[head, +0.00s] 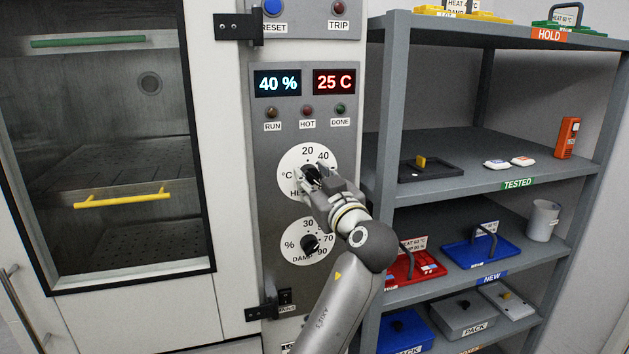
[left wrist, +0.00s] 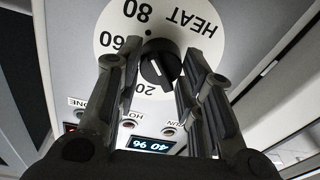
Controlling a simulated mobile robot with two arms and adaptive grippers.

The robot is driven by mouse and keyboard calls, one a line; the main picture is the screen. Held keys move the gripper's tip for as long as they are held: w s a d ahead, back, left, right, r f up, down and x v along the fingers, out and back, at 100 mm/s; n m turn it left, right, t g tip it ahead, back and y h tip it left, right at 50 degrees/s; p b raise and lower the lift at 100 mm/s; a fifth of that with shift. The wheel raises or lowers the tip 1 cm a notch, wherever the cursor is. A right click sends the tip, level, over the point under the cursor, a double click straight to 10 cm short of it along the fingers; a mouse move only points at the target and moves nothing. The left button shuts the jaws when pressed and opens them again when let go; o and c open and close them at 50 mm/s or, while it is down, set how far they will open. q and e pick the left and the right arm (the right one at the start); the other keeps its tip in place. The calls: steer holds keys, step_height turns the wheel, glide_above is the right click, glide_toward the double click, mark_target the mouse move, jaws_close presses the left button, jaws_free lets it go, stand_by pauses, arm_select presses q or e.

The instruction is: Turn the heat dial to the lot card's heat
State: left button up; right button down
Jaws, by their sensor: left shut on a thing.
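The heat dial (head: 296,160) has a white face with numbers and a dark knob, on the grey control panel. My left gripper (head: 314,178) is at this dial and shut on its knob, covering part of the face. The left wrist view shows the dial upside down, its black knob (left wrist: 160,68) between my two fingers (left wrist: 167,45). A white line on the knob slants near the 20 mark. The red display (head: 334,82) reads 25 C. A card (head: 413,243) in the red tray carries a HEAT line, apparently 60 C. My right gripper is not in view.
The damp dial (head: 305,241) sits below the heat dial, close to my arm. The blue-white display (head: 278,83) reads 40 %. A glass-doored cabinet (head: 130,235) stands left. Right is a grey shelf rack (head: 480,190) with a blue tray (head: 480,254) and other trays.

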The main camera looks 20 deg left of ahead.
arm_select(q)
steer(key=o, duration=1)
steer(key=shift+o, duration=0.2)
step_height(320, 180, up, 10)
steer(key=shift+f, duration=0.1)
